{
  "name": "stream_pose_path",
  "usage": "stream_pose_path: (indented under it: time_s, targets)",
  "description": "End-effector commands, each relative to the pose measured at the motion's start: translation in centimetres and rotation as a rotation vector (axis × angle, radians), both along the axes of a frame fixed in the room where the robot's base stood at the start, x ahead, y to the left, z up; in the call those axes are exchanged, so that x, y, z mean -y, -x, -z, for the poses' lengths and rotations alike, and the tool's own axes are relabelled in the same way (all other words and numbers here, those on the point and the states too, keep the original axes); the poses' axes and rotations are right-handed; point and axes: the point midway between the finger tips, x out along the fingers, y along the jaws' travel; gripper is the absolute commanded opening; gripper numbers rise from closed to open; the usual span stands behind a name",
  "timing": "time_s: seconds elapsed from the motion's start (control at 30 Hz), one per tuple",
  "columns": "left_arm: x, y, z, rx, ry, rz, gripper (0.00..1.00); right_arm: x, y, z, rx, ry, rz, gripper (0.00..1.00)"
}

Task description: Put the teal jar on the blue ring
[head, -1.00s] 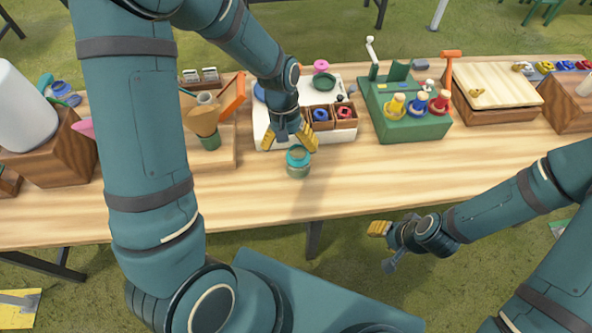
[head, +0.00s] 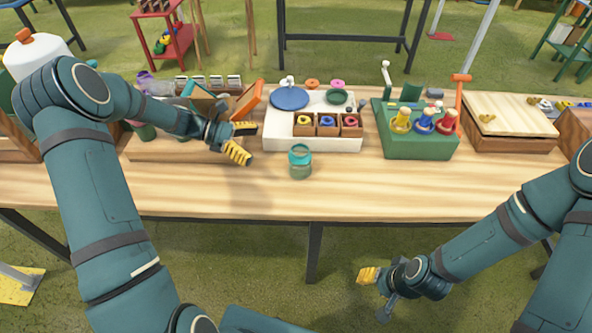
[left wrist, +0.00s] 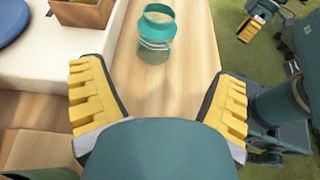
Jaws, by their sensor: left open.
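The teal jar (head: 300,162), glassy with a teal rim, stands upright on the table in front of the white tray. It also shows in the left wrist view (left wrist: 155,40), beyond my fingertips. My left gripper (head: 243,141) is open and empty, to the left of the jar and apart from it. A small blue ring (head: 326,121) lies in the middle wooden compartment of the tray. A blue ring-like base also shows under the blue bottle on the green stand (head: 418,146). My right gripper (head: 378,291) is low in front of the table; its opening is unclear.
The white tray (head: 282,143) also holds a blue disc (head: 290,98) and pink, orange and green rings. A wooden stand with an orange-edged holder (head: 248,101) is beside my left gripper. The table front right of the jar is clear.

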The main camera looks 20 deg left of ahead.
Motion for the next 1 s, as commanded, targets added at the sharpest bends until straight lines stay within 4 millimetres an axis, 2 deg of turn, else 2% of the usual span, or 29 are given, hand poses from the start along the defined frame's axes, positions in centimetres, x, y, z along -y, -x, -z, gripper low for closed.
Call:
stream_pose_path:
  time_s: [0.13, 0.5, 0.77, 1.0]
  targets:
    - [0.6, -0.4, 0.3, -0.002, 0.012, -0.009, 0.88, 0.0, 0.0, 0.2, 0.000, 0.000, -0.001, 0.47]
    - [6.2, -1.9, 2.8, 0.000, 0.008, -0.007, 0.88, 0.0, -0.2, 1.3, 0.005, 0.001, 0.001, 0.47]
    - [7.8, -2.3, 3.4, -0.001, 0.008, -0.006, 0.88, 0.0, -0.3, 1.6, 0.007, 0.001, 0.002, 0.47]
    - [10.9, -3.2, 4.8, -0.001, 0.008, -0.005, 0.88, 0.1, -0.4, 2.3, 0.010, 0.002, 0.002, 0.47]
